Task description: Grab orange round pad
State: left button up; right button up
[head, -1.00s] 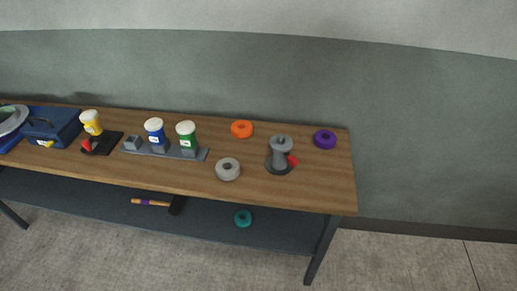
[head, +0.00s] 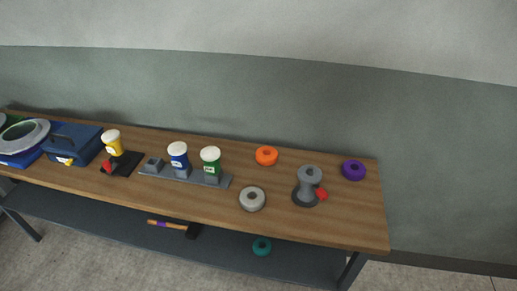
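The orange round pad (head: 266,156) lies flat on the wooden table top (head: 330,225), near its back edge and right of the middle. Neither of my grippers shows in the head view.
A grey stand with a red knob (head: 309,187) is right of the pad, and a purple round pad (head: 353,170) is farther right. A light grey round pad (head: 252,199) lies in front. A green container (head: 211,161) stands to the left. A teal pad (head: 261,246) is on the lower shelf.

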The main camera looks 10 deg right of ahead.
aim_at(273, 156)
jog(key=i+j, duration=0.55)
jog(key=z, duration=1.65)
